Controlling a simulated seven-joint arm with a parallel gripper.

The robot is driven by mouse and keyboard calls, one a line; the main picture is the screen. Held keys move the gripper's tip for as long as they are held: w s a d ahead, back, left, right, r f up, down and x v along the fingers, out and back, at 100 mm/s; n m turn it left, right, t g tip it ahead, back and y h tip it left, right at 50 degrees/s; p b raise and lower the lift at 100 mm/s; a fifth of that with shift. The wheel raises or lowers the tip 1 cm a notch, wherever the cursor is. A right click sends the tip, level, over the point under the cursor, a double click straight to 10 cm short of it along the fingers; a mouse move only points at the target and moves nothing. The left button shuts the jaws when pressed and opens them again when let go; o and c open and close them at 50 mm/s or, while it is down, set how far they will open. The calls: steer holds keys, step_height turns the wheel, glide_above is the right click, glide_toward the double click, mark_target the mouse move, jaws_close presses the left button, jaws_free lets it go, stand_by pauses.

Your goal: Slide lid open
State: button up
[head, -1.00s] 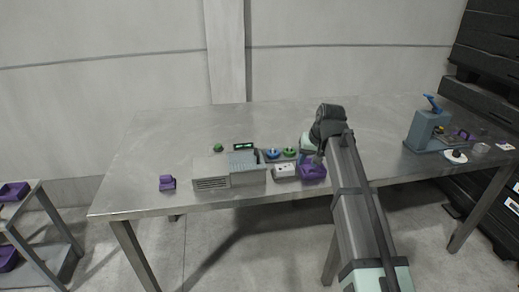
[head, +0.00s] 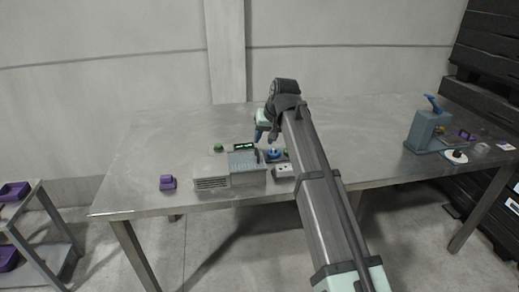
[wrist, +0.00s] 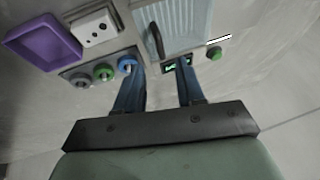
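The tunnel washer (head: 212,183) is a grey box near the table's front edge. Its pale, ribbed lid (head: 243,161) lies on the right part of its top. In the wrist view the lid (wrist: 190,22) is at the top centre, with a dark bar handle (wrist: 156,40) at its left edge. My gripper (head: 265,138) is just behind and right of the lid in the head view. In the wrist view its two blue fingers (wrist: 160,75) are spread apart with nothing between them, close to the handle without visibly gripping it.
The wrist view shows a blue knob (wrist: 127,64) beside the left finger, a green knob (wrist: 103,72), a white socket box (wrist: 96,27) and a purple tray (wrist: 42,42). A green display (wrist: 180,63) and green button (wrist: 214,53) are on the right. A purple block (head: 167,182) stands left of the washer.

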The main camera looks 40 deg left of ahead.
steer(key=shift+x, duration=3.5)
steer(key=shift+c, duration=0.2)
jaws_close()
